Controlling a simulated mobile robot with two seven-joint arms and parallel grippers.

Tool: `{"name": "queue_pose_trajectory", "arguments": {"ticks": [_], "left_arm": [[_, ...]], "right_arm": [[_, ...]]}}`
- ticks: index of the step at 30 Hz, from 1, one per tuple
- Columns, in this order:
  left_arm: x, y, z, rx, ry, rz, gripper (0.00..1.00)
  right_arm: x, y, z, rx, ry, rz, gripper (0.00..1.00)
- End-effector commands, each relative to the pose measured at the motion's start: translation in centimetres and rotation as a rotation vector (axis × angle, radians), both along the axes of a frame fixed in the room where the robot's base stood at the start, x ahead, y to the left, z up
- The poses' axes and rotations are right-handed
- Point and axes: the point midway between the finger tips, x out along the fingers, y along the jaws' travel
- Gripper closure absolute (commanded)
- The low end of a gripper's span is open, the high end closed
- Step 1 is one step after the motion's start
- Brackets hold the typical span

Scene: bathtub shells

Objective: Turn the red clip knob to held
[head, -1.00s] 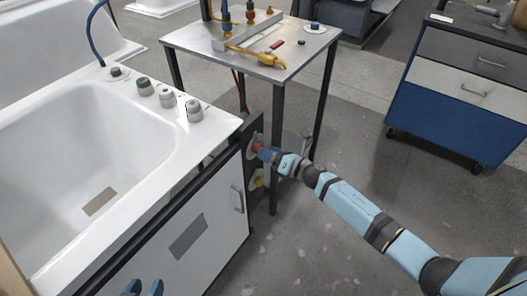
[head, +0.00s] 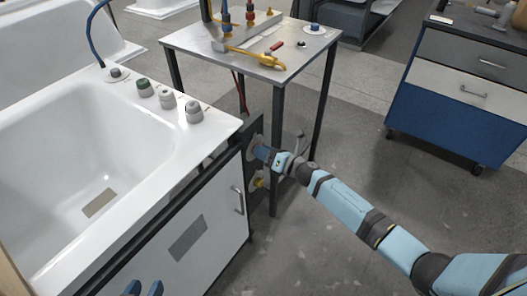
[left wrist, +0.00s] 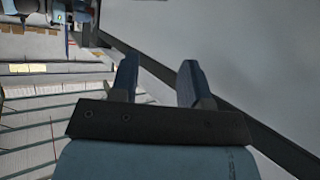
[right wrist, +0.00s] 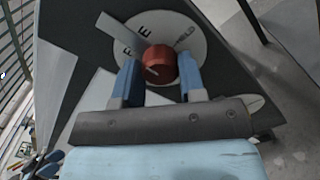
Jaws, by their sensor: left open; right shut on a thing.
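The red clip knob (right wrist: 160,63) sits on a round white dial (right wrist: 186,28) on a dark panel. A light mark on the knob points to the lower left. My right gripper (right wrist: 160,80) has its blue fingers on both sides of the knob and is shut on it. In the head view, the right gripper (head: 262,153) covers the knob at the tub's end panel. My left gripper (head: 144,288) is open and empty at the bottom edge, also seen in its wrist view (left wrist: 158,75).
A white bathtub (head: 60,150) fills the left, with several knobs on its rim. A metal table (head: 250,50) with fittings stands behind the panel, its leg close to my right gripper. A blue drawer cabinet (head: 440,120) stands right. A yellow fitting (head: 259,183) sits below the dial.

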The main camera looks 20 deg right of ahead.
Motion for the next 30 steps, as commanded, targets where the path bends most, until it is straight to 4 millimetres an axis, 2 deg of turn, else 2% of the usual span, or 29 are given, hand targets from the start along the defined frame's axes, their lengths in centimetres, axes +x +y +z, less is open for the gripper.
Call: {"name": "queue_pose_trajectory", "arguments": {"ticks": [11,30], "left_arm": [[-0.07,0.21,0.20,0.014,0.013,0.002,0.57],[-0.27,0.79,0.66,0.049,0.046,0.010,0.57]], "right_arm": [[0.02,0.00,0.16,0.154,0.121,0.001,0.86],[0.05,-0.06,0.11,0.629,0.492,0.000,0.86]]}}
